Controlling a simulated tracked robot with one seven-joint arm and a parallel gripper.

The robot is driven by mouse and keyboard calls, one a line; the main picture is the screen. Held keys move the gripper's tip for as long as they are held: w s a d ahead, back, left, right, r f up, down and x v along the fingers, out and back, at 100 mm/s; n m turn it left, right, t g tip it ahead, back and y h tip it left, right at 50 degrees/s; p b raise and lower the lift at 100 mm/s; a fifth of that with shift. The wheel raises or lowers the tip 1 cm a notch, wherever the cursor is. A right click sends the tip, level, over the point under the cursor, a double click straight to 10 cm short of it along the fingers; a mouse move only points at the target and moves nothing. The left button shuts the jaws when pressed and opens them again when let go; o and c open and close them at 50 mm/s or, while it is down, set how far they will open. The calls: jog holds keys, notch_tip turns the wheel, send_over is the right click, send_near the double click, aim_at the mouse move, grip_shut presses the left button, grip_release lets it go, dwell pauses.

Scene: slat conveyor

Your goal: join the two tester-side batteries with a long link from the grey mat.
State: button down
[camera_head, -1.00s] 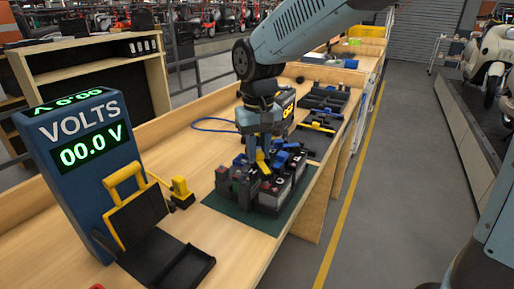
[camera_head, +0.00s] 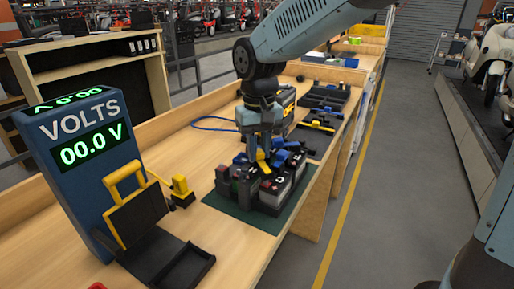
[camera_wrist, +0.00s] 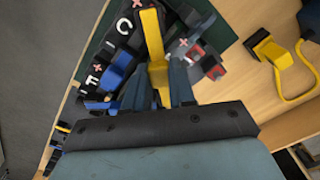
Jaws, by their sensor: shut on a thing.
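My gripper (camera_head: 262,146) points down over the battery cluster and is shut on a yellow link (camera_head: 263,162). In the wrist view the yellow link (camera_wrist: 152,35) runs from between my fingers (camera_wrist: 158,88) out across the battery tops. Several dark batteries (camera_head: 245,188) stand close together on a green mat (camera_head: 229,203). Letters and red plus marks show on some tops. I cannot tell whether the link touches the terminals. A blue link (camera_wrist: 118,70) sits on the batteries beside my fingers. The grey mat (camera_head: 309,140) behind holds blue and yellow links.
The blue tester (camera_head: 85,165) reads 00.0 V at the left. A black tray with a yellow handle (camera_head: 150,235) stands before it. A yellow probe (camera_head: 181,190) stands between tester and batteries. A blue cable (camera_head: 210,124) lies behind. The bench front right of the tray is bare.

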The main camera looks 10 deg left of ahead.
jog(key=shift+f, duration=1.05)
jog(key=c, duration=0.9)
grip_release()
jog(key=shift+o, duration=0.2)
notch_tip(320, 180, up, 14)
jog(key=shift+f, duration=0.15)
jog(key=s+d+m+t, duration=0.2)
jog(key=d, duration=1.4)
jog(key=s+d+f+m+t, duration=0.3)
jog(key=s+d, duration=0.5)
jog(key=d, duration=0.6)
jog(key=shift+s+f+t, duration=0.3)
jog(key=shift+f, duration=0.25)
